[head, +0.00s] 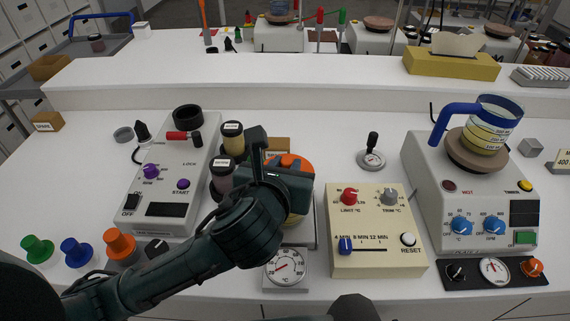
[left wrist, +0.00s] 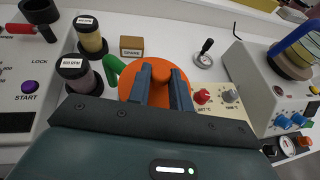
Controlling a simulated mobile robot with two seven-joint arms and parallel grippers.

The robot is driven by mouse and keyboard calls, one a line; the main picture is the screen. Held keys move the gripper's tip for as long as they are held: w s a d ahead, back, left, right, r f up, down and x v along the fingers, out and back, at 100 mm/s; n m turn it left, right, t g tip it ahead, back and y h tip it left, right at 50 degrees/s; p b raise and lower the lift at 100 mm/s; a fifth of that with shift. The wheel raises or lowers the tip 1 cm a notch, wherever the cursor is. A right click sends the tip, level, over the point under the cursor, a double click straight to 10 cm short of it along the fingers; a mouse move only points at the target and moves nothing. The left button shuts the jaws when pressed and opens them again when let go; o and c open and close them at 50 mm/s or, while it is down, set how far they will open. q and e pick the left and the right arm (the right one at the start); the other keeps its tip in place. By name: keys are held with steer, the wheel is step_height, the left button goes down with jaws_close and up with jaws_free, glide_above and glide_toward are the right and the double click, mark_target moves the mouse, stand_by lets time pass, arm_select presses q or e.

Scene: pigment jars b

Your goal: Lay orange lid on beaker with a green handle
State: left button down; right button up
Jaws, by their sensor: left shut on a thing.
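My left gripper (head: 287,168) is shut on the knob of the orange lid (head: 296,159). In the left wrist view the lid (left wrist: 128,76) spreads out beneath the fingers (left wrist: 161,80). The green handle of the beaker (left wrist: 111,68) sticks out at the lid's left edge. In the head view a strip of the yellowish beaker (head: 294,219) shows below my gripper, above the scale with the dial (head: 286,268). The lid is over the beaker's mouth; my gripper hides whether it touches the rim. My right gripper is not in view.
Two labelled jars (head: 233,138) stand close left of the lid. A beige timer box (head: 372,230) is close on the right. A blue-handled beaker (head: 490,125) sits on the hotplate at the far right. Green, blue and orange knobbed pieces (head: 76,251) stand at front left.

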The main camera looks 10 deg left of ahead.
arm_select(q)
steer(key=shift+f, duration=0.3)
steer(key=shift+f, duration=0.4)
steer(key=c, duration=1.2)
jaws_free()
